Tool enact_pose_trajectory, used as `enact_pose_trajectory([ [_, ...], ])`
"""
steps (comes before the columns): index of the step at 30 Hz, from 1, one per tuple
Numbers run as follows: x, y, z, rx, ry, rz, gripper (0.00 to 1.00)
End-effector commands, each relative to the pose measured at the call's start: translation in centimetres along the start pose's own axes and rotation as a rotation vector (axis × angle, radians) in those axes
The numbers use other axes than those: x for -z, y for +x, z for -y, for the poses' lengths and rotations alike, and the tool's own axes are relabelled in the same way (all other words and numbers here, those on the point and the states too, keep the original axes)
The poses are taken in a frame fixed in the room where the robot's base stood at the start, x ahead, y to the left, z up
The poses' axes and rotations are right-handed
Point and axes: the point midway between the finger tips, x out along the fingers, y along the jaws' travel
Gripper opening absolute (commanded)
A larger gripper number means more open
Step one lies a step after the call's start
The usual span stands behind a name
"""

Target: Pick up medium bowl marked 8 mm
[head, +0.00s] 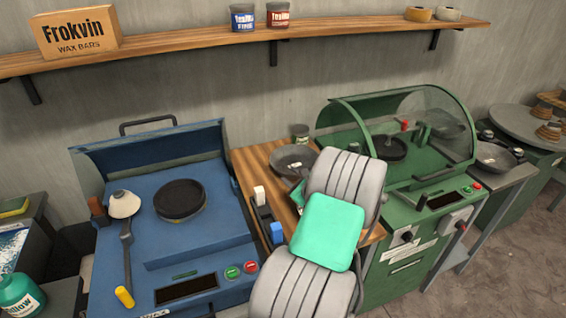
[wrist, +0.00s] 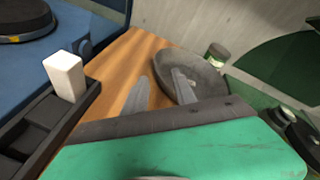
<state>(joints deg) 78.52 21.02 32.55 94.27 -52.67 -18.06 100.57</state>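A grey bowl (head: 290,154) sits on the wooden table top between the blue and green machines. It also shows in the wrist view (wrist: 205,73). No 8 mm mark is readable on it. My gripper (wrist: 161,88) is open, with its two grey fingers apart and nothing between them that I can make out. The right finger overlaps the near left part of the bowl, and the left finger is left of its rim. Contact cannot be told. In the head view my arm hides the bowl's near right side. Another grey bowl (head: 494,157) sits at the far right.
The blue machine (head: 215,232) stands left and the green machine (head: 430,215) with its clear dome right. A small jar (head: 300,133) stands behind the bowl. A black holder with a white block (wrist: 66,77) is left of my gripper. A shelf (head: 180,50) runs above.

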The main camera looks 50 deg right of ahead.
Motion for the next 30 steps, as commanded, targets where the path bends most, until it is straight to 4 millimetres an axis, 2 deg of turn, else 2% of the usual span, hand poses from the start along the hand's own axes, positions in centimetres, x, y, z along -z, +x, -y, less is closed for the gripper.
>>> enact_pose_trajectory([
  [7,-0.9,5.2,-0.9,-0.017,-0.007,0.010,0.33],
  [14,-0.7,8.0,-1.1,-0.017,-0.006,0.009,0.33],
  [20,-0.3,11.3,-1.3,-0.016,-0.007,0.008,0.33],
  [23,-0.3,12.1,-1.2,-0.013,-0.006,0.008,0.33],
  [28,-0.1,12.1,-1.2,-0.012,-0.006,0.007,0.33],
  [30,-0.1,12.1,-1.2,-0.012,-0.006,0.007,0.29],
])
